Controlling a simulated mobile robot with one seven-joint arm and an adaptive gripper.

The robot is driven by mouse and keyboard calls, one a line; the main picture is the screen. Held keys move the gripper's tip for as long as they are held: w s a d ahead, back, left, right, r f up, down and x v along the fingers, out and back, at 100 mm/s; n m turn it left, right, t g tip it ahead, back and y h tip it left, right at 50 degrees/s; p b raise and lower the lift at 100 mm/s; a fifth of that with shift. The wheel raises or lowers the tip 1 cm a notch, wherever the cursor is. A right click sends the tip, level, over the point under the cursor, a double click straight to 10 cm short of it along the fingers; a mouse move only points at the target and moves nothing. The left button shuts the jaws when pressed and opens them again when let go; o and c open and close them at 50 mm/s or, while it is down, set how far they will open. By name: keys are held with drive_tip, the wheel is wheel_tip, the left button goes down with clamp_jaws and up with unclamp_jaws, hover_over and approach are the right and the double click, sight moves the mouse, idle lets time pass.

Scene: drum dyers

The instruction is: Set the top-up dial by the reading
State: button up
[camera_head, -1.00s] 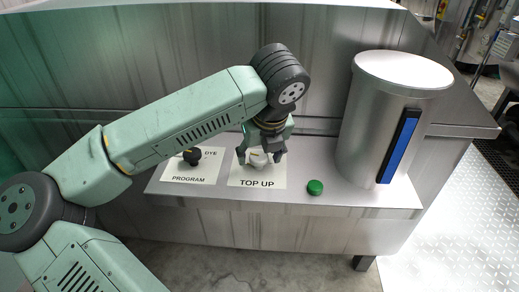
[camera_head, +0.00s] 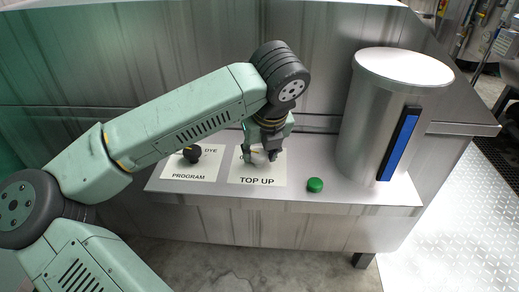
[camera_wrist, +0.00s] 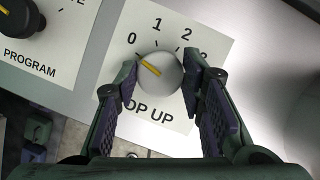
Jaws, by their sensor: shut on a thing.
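The top-up dial (camera_wrist: 165,82) is a round pale knob with a yellow pointer line, on a white plate (camera_wrist: 105,80) marked TOP UP. In the wrist view the line points up and left, close to the 0 mark. The numbers 1, 2 and 3 run clockwise from there. My gripper (camera_wrist: 159,77) is shut on the dial from above, one finger at each side. In the head view my gripper (camera_head: 261,156) partly hides the dial. A steel cylinder (camera_head: 365,110) stands at right with a black-framed upright strip (camera_head: 399,145), blue over most of its length.
A black program dial (camera_head: 192,154) with a yellow mark sits left of the top-up plate. It also shows in the wrist view (camera_wrist: 18,18). A green button (camera_head: 315,185) is to the right, on the steel shelf's front. A steel wall rises behind.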

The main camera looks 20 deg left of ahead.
drive_tip(key=shift+f+b, duration=0.15)
drive_tip(key=shift+b, duration=0.45)
drive_tip(key=shift+f+m+t+b, duration=0.15)
drive_tip(key=shift+m+t+b, duration=0.15)
drive_tip(key=shift+m+b, duration=0.55)
drive_tip(key=m+h+b, duration=0.1)
drive_tip(key=b, duration=0.1)
drive_tip(key=shift+a+b, duration=0.1)
drive_tip(key=shift+b, duration=0.2)
drive_tip(key=m+h+b, duration=0.1)
drive_tip(key=m+b, duration=0.2)
drive_tip(key=m, duration=0.2)
drive_tip(key=shift+a+r+t+h+b, duration=0.1)
drive_tip(key=shift+r+t+h+b, duration=0.1)
drive_tip(key=shift+t+h+b, duration=0.15)
drive_tip(key=m+h, duration=0.1)
drive_tip(key=m, duration=0.1)
drive_tip(key=m+h+b, duration=0.1)
drive_tip(key=m, duration=0.2)
drive_tip(key=shift+a+r, duration=0.1)
drive_tip(key=shift+r, duration=0.05)
drive_tip(key=shift+w+m+g+h, duration=0.1)
drive_tip(key=shift+m+g+h, duration=0.35)
drive_tip(key=shift+m, duration=0.8)
drive_tip(key=shift+m+g+h, duration=0.4)
drive_tip(key=shift+m, duration=0.8)
drive_tip(key=shift+a, duration=0.1)
drive_tip(key=o, duration=1.1)
